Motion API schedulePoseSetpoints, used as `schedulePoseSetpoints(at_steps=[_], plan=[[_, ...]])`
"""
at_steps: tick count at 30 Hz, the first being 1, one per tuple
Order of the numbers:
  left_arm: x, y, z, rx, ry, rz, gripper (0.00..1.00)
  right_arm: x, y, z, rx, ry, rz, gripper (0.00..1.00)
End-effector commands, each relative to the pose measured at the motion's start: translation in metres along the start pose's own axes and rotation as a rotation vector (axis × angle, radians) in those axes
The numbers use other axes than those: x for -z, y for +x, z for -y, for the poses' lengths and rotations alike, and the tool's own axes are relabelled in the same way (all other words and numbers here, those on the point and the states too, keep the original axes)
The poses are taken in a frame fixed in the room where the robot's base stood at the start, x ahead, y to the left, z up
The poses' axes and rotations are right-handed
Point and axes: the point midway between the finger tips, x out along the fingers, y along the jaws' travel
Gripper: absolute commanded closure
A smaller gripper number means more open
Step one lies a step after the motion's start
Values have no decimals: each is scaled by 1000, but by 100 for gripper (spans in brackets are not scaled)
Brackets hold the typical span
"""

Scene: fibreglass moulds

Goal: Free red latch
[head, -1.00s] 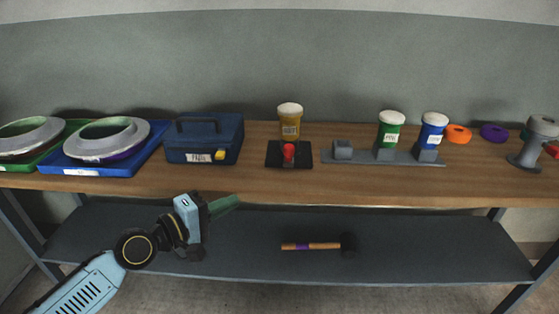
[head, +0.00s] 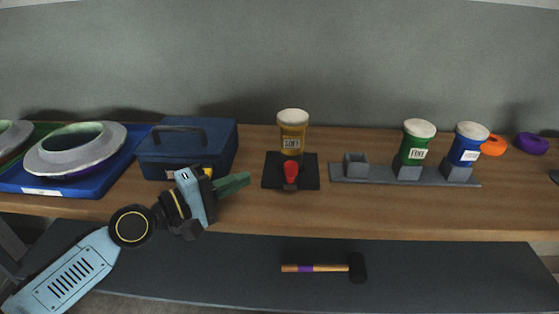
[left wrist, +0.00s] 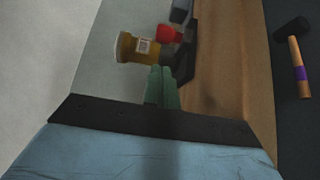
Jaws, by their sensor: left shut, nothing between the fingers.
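The red latch (head: 291,172) stands on a dark square base (head: 312,172) on the workbench, in front of a yellow jar with a white lid (head: 293,135). The jar sits at the back of that base. In the left wrist view the red latch (left wrist: 169,34) shows beyond the fingertips, beside the jar (left wrist: 138,48). My left gripper (head: 246,179) is shut and empty, its green fingers pointing right toward the latch with a clear gap between. Its fingers also show in the left wrist view (left wrist: 161,74). My right gripper is in neither view.
A blue toolbox (head: 190,145) stands behind my left gripper. Blue (head: 130,178) and green trays with ring moulds are at the left. Right of the latch, a grey rack (head: 390,176) holds green and blue jars, with one empty socket. A mallet (head: 322,268) lies on the lower shelf.

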Motion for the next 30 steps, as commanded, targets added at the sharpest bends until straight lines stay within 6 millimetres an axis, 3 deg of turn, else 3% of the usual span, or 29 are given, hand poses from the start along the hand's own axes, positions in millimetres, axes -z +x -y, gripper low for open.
schedulePoseSetpoints(at_steps=[8,21,30], plan=[[0,11,-1,-3,-1,0,100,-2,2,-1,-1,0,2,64],[0,85,0,-2,0,0,100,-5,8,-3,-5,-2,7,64],[0,101,0,1,0,0,100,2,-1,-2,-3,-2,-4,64]])
